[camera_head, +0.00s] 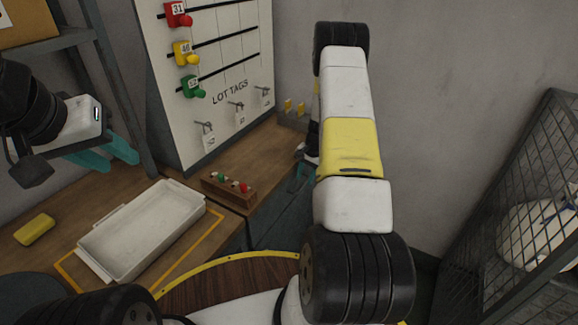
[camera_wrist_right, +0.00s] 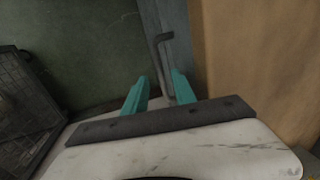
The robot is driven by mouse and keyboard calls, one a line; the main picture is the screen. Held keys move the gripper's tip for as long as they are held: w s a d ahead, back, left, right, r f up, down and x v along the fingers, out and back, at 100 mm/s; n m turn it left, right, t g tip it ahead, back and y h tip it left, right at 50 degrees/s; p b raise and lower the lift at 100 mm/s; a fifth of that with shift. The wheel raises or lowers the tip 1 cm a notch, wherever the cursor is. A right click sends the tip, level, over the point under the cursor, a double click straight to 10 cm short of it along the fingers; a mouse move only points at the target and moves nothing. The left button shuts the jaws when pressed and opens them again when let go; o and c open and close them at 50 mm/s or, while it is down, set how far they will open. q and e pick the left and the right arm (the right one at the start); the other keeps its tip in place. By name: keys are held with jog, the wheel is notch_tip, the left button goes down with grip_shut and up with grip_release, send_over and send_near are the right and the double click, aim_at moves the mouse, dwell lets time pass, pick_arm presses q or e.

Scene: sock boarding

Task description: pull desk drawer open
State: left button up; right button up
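The desk drawer's grey-blue front (camera_head: 277,220) shows below the wooden desktop in the head view, partly behind my right arm. In the right wrist view, a grey-blue panel (camera_wrist_right: 178,22) carries a dark bent bar handle (camera_wrist_right: 163,55). My right gripper (camera_wrist_right: 159,88) is open, its teal fingers apart. The handle's lower end reaches between the fingertips, nearer the right finger; I cannot tell whether they touch. In the head view the right gripper (camera_head: 302,176) is mostly hidden by my arm. My left gripper (camera_head: 108,154) is open and empty above the desk at the left.
A white tray (camera_head: 98,262), a yellow block (camera_head: 35,229) and a wooden rack (camera_head: 228,192) with coloured pegs sit on the desk. A lot-tag board (camera_head: 225,75) stands behind. A wire-mesh cage (camera_head: 470,250) stands at the right.

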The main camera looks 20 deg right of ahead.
aim_at(302, 186)
jog(key=shift+w+a+f, duration=0.15)
jog(key=shift+f, duration=0.75)
jog(key=shift+w+a+f, duration=0.1)
jog(key=shift+f, duration=0.75)
jog(key=shift+c, duration=0.2)
grip_shut()
